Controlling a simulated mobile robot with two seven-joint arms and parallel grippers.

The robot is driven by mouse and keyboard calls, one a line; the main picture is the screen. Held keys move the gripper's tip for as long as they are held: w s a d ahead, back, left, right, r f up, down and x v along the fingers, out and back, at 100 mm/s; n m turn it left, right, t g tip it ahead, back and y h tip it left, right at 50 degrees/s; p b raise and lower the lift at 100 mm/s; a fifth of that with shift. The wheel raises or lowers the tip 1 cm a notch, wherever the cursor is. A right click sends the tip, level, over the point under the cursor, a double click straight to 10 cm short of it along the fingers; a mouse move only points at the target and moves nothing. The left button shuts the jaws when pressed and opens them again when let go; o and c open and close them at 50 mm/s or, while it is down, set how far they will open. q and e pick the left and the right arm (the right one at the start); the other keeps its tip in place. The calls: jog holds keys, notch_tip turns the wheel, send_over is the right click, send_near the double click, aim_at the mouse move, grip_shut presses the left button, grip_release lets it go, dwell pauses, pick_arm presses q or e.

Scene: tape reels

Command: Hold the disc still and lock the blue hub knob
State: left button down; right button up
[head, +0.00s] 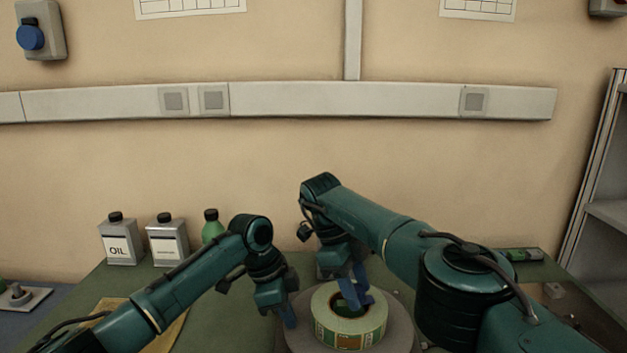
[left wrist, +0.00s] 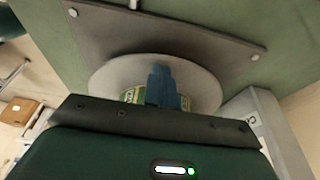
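The grey disc (head: 402,335) lies flat at the front middle of the table, with a cream and green tape reel (head: 350,328) on it. The disc also shows in the left wrist view (left wrist: 108,76), with a bit of the reel's green label (left wrist: 130,95). My left gripper (head: 289,319) points down at the disc's left edge. Its blue fingers (left wrist: 168,88) look close together; whether they clamp the rim is unclear. My right gripper (head: 355,300) reaches down into the reel's centre. The blue hub knob cannot be told apart from its blue fingers there.
Two metal cans (head: 118,243) and a green bottle (head: 212,228) stand at the back left. A tan sheet (head: 110,305) lies under my left arm. A small green and grey item (head: 525,254) lies at the back right, near a shelf rack (head: 600,200).

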pick_arm(q)
jog(key=shift+s+f, duration=0.15)
jog(key=shift+f, duration=0.25)
pick_arm(e)
jog(key=shift+a, duration=0.1)
jog(key=shift+r, duration=2.55)
pick_arm(q)
jog(key=r+p, duration=0.6)
jog(key=shift+w+r, duration=0.2)
jog(key=shift+r, duration=0.1)
pick_arm(e)
notch_tip(320, 180, up, 6)
jog(key=shift+w+f, duration=0.1)
jog(key=shift+w, duration=0.05)
pick_arm(q)
jog(key=shift+f, duration=0.15)
